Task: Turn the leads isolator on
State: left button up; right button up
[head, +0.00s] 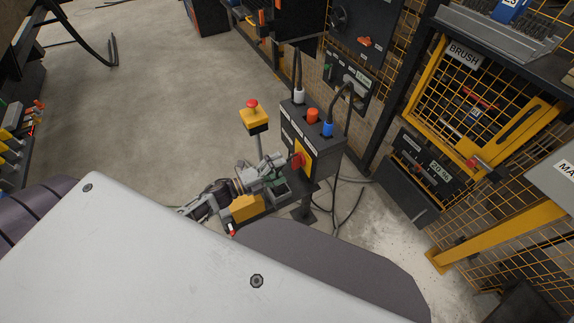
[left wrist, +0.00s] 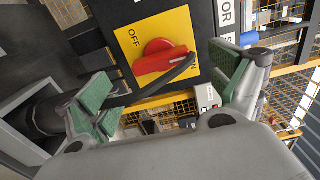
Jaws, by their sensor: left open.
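The leads isolator is a dark box (head: 318,140) on a stand in the head view. Its face bears a yellow plate (left wrist: 128,45) with a red rotary knob (left wrist: 160,57); the knob also shows in the head view (head: 298,161). "OFF" is printed at the plate's upper left in the left wrist view; a second label at the right is mostly covered. The knob's grip lies roughly across the picture. My left gripper (left wrist: 165,92) is open, its green-padded fingers apart on either side below the knob, not closed on it. It shows in the head view too (head: 270,176). My right gripper is not visible.
A yellow emergency-stop post (head: 254,121) stands left of the box. Yellow mesh panels (head: 490,100) stand at right. Open floor (head: 150,100) lies left.

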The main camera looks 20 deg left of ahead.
pick_arm(q)
jog(key=v, duration=0.6)
jog(key=shift+s, duration=0.1)
dwell(0.8)
